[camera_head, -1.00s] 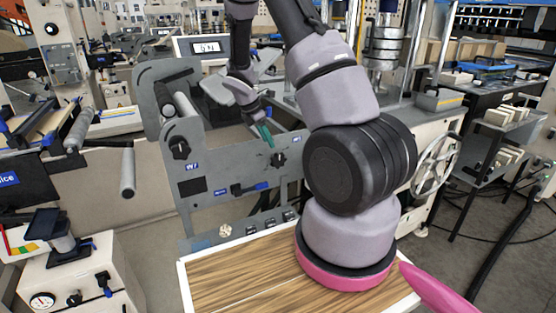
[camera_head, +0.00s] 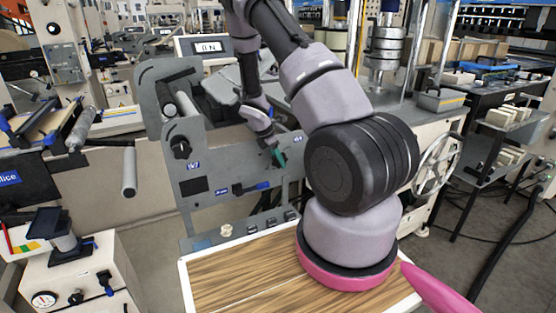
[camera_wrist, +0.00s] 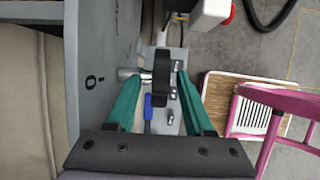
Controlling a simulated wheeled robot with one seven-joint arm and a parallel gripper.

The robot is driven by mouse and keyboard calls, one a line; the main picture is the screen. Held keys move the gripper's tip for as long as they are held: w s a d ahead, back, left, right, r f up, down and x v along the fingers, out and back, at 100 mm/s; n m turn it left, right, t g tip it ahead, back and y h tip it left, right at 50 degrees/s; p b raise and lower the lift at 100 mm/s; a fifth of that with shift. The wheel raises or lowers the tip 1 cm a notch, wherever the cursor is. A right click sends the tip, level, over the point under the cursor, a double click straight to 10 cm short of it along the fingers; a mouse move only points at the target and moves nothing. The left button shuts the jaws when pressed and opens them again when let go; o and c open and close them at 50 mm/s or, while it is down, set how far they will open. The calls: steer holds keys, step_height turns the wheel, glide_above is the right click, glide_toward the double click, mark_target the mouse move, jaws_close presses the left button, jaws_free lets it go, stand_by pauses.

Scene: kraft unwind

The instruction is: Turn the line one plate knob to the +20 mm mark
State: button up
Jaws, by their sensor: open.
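My gripper (camera_head: 278,157) is at the right part of the grey machine panel (camera_head: 215,165). Its green fingers are open. In the wrist view, the fingers of my gripper (camera_wrist: 156,82) stand on either side of a dark knob (camera_wrist: 162,88), with gaps visible, so it is not clamped. The knob is on a short metal shaft (camera_wrist: 129,73) from the grey plate (camera_wrist: 92,50), which has dark marks, one like a 0. In the head view my gripper largely hides this knob. The +20 mm mark is not readable.
Another black knob (camera_head: 180,147) is at the panel's left. A display (camera_head: 208,47) stands behind. A wood-topped surface (camera_head: 235,283) is in front.

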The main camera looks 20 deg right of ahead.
jaws_close()
steer(key=shift+d+y, duration=0.15)
steer(key=shift+y, duration=0.25)
steer(key=shift+d+r+y, duration=0.1)
steer(key=shift+d+y, duration=0.05)
steer(key=shift+y, duration=0.75)
steer(key=y, duration=0.5)
steer(key=shift+d+y, duration=0.2)
steer(key=shift+y, duration=0.1)
steer(key=y, duration=0.3)
steer(key=shift+d+y, duration=0.15)
steer(key=shift+y, duration=0.15)
steer(key=shift+d+g+y, duration=0.1)
steer(key=shift+g+y, duration=0.2)
steer(key=shift+y, duration=1.6)
